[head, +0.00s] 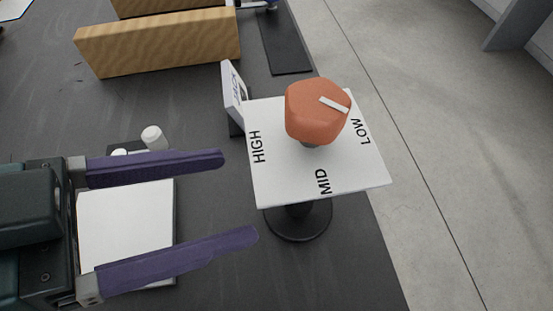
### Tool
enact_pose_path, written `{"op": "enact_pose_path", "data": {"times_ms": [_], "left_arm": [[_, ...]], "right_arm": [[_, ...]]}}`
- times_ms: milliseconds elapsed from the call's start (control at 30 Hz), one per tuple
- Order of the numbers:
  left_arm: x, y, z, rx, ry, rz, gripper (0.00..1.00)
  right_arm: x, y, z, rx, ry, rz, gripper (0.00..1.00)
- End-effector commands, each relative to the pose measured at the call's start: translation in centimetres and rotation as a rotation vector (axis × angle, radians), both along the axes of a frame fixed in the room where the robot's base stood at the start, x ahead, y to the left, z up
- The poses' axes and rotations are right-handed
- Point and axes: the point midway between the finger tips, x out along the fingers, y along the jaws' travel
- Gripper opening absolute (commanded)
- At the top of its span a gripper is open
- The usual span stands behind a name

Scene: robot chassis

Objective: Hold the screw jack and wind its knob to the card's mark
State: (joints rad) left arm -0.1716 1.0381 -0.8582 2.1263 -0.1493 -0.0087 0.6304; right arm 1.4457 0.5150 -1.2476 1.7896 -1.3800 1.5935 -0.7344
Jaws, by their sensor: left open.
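The screw jack has a white square plate (280,180) lettered HIGH, MID and LOW, on a round black base (298,225). Its orange knob (312,118) sits on top, with a white pointer stripe (334,104) on the right side, directed roughly toward the LOW side. A small white card (234,92) stands behind the plate's left corner. It is seen at a steep angle; "JACK" seems to show, but its mark cannot be read. My left gripper (239,198) is open and empty, its purple fingertips left of the plate and apart from it. My right gripper is not in view.
A wooden block (160,42) stands at the back left, with a dark flat pad (285,42) to its right. A white flat panel (125,230) lies beneath my left fingers, and a small white cylinder (154,138) is behind them. The table's right edge runs close beside the jack.

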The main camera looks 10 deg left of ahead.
Motion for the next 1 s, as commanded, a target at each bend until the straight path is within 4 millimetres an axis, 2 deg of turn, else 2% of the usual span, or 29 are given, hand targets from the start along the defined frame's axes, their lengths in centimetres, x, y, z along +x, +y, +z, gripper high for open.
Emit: {"op": "enact_pose_path", "data": {"times_ms": [167, 500, 600, 1000], "left_arm": [[0.9, -1.3, -0.5, -0.003, -0.003, 0.003, 0.74], [3.9, -5.9, -2.7, -0.002, -0.004, 0.0, 0.74], [4.5, -6.8, -3.3, -0.002, -0.002, 0.002, 0.74], [4.9, -7.6, -3.7, 0.001, -0.001, 0.001, 0.74]], "right_arm": [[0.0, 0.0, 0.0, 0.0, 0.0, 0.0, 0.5], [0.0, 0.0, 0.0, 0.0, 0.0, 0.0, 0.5], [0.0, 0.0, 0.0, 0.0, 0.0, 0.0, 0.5], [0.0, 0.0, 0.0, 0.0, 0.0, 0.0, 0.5]]}}
